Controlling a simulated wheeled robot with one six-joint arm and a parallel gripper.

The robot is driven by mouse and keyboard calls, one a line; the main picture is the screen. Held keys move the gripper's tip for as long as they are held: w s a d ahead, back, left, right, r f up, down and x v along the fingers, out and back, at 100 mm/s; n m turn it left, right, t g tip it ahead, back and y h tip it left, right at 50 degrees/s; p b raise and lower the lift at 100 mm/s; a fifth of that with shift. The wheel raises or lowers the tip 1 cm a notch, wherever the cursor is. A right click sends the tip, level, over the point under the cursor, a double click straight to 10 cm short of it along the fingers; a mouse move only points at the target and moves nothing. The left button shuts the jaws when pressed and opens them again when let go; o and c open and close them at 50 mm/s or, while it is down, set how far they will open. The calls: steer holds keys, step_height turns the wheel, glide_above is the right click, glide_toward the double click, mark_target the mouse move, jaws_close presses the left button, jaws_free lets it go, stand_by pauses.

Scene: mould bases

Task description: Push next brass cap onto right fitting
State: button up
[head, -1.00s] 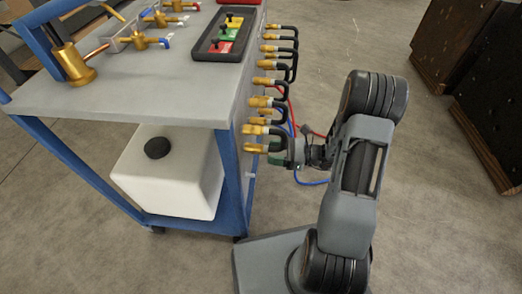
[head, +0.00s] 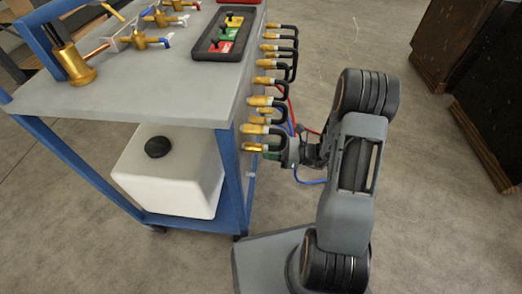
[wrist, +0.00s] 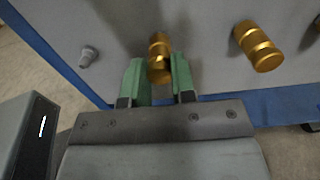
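In the wrist view, a brass cap (wrist: 159,58) stands out from the grey panel (wrist: 205,60) between the two green fingers of my gripper (wrist: 160,80). The fingers lie close along both sides of the cap. The panel end of the cap looks to be at the panel, but whatever fitting is behind it is hidden. To its left is a bare silver fitting (wrist: 88,56). To its right is another brass cap (wrist: 258,46), apart from my fingers. In the head view, my gripper (head: 274,153) is at the near end of the row, by the lowest brass cap (head: 254,147).
Several brass fittings with black hose loops (head: 293,65) stick out from the side of the cart (head: 150,85). Red and blue hoses hang near my gripper. A white tank (head: 170,180) sits on the lower shelf. Dark crates (head: 463,55) stand at right; floor between is clear.

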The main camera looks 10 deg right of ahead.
jaws_close()
steer(key=shift+p+v, duration=0.3)
steer(key=shift+v, duration=2.2)
steer(key=p+v, duration=0.1)
steer(key=v, duration=0.5)
